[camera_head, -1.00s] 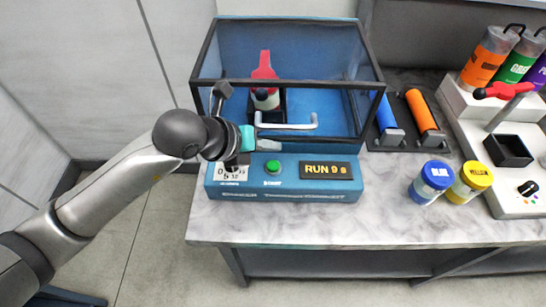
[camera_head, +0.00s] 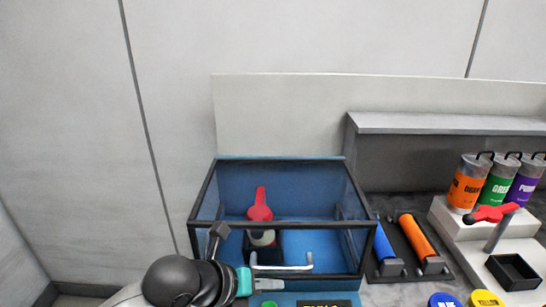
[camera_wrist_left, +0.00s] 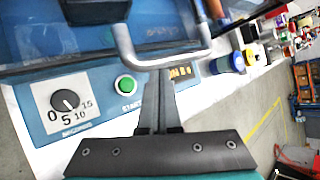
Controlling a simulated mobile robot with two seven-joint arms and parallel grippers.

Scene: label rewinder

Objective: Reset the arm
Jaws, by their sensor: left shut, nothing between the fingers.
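The label rewinder is a blue machine under a clear cover with a black frame (camera_head: 355,190). A red lever-like part (camera_head: 260,205) stands inside it. The pale handle (camera_head: 290,268) is on the cover's front. My left gripper (camera_head: 262,284) is at the handle's left end, shut and empty. In the left wrist view its fingers (camera_wrist_left: 157,82) point at the handle (camera_wrist_left: 125,45); I cannot tell if they touch it. The dial (camera_wrist_left: 68,101) and green start button (camera_wrist_left: 126,85) show on the front panel. My right gripper is not in view.
Right of the machine are blue and orange rolls (camera_head: 416,237) on a dark tray. Orange, green and purple canisters (camera_head: 497,182) stand on a white block. A second red lever (camera_head: 490,213) and a black open box (camera_head: 513,271) are near them. Blue and yellow jars show at the bottom edge.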

